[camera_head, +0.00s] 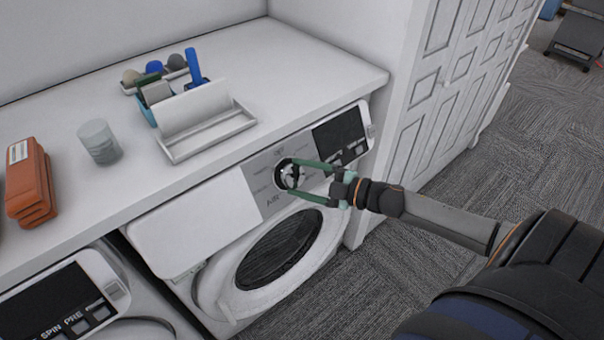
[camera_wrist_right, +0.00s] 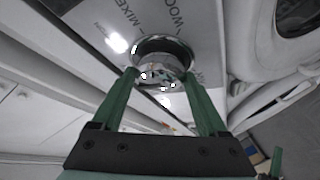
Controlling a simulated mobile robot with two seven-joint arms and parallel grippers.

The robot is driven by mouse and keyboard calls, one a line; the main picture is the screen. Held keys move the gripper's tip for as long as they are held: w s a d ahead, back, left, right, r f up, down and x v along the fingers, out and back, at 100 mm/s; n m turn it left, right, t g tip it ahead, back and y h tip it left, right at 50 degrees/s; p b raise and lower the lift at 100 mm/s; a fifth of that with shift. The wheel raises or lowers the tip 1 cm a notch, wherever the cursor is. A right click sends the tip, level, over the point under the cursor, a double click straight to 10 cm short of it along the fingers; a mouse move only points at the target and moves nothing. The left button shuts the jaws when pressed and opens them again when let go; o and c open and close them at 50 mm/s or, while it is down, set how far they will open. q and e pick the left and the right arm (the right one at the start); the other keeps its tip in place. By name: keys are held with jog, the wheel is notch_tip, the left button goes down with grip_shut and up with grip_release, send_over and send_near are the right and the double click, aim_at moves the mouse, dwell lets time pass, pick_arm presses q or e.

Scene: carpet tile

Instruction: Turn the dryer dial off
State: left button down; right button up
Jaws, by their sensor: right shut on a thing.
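The dryer (camera_head: 218,225) is the white front-loading machine under the counter, with a round door and a dark display. Its round silver dial (camera_head: 281,172) sits on the grey control panel, left of the display. My right gripper (camera_head: 294,174) reaches in from the right with its green fingers at the dial. In the right wrist view the dial (camera_wrist_right: 163,52) lies between the two fingertips (camera_wrist_right: 164,85), which close on its sides. The dial's pointer position is too small to read. My left gripper is not in view.
The white counter (camera_head: 290,65) above holds a tray (camera_head: 205,128), a grey cup (camera_head: 99,142) and orange-brown boxes (camera_head: 31,182). A second machine (camera_head: 75,300) stands at the lower left. White panelled doors (camera_head: 440,85) stand on the right, with carpet in front.

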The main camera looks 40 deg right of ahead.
jog(key=shift+r+n, duration=0.15)
jog(key=shift+n, duration=0.35)
jog(key=o, duration=1.3)
jog(key=shift+a+g, duration=0.1)
jog(key=shift+g, duration=0.2)
jog(key=shift+c, duration=0.2)
jog(key=shift+s+d, duration=0.4)
jog(key=shift+s, duration=0.15)
jog(key=p+v, duration=0.1)
jog(key=v, duration=1)
jog(key=shift+s, duration=0.1)
